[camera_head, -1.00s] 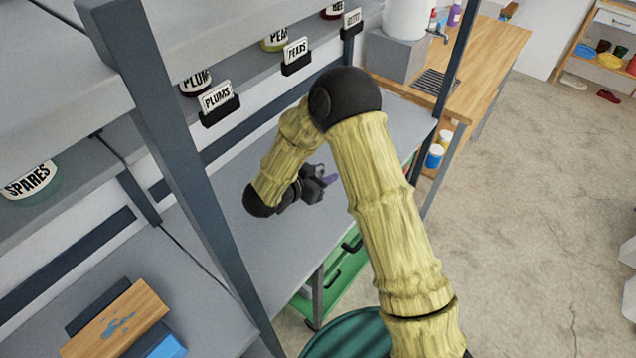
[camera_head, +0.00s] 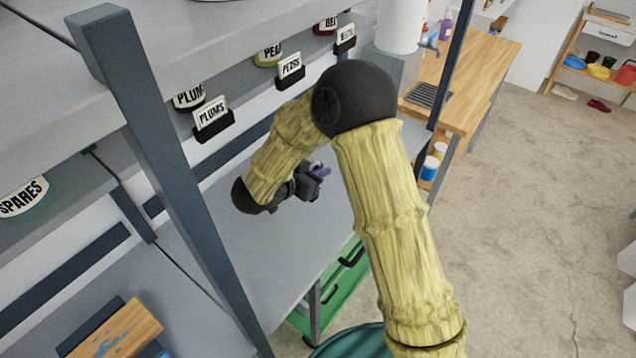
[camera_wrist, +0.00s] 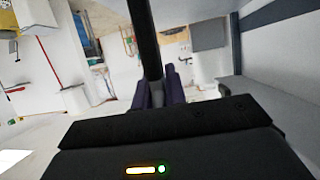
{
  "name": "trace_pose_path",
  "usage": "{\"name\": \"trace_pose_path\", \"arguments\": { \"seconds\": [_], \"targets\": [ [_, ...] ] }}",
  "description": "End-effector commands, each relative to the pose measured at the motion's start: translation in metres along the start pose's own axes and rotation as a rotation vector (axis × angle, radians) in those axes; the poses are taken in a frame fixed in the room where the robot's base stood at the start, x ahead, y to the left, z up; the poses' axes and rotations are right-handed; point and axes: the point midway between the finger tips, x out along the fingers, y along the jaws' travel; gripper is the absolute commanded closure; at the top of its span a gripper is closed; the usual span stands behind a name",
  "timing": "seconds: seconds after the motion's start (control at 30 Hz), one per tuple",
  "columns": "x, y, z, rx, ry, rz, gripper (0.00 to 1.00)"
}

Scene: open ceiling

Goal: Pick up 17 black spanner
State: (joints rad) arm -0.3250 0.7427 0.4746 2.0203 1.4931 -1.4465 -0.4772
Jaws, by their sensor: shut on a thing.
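My gripper (camera_head: 318,172) is over the grey workbench surface below the labelled shelf in the head view. Its purple fingertips (camera_wrist: 158,88) show in the wrist view, closed on a long dark bar. That bar, which looks like the black spanner (camera_wrist: 144,40), runs from between the fingers to the top edge of the wrist view. Its ends and any size mark are hidden or out of view. In the head view the spanner cannot be made out.
A grey shelf post (camera_head: 165,170) stands left of my arm. A shelf with labelled holders, such as PLUMS (camera_head: 211,116), runs above the grey surface (camera_head: 285,255). A wooden board (camera_head: 115,325) lies at lower left. Open floor (camera_head: 540,220) is on the right.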

Motion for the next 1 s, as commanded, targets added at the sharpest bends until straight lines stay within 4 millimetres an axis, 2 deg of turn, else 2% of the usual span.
{"name": "trace_pose_path", "arguments": {
  "seconds": [0.1,0.3,0.87,1.0],
  "targets": [
    [-0.008,0.0,-0.019,0.004,0.001,-0.002,1.0],
    [-0.013,0.0,-0.033,0.001,0.0,-0.001,1.0],
    [-0.013,-0.001,-0.033,0.0,-0.001,-0.001,1.0],
    [-0.002,-0.008,-0.031,-0.006,-0.001,-0.013,1.0]
  ]
}}
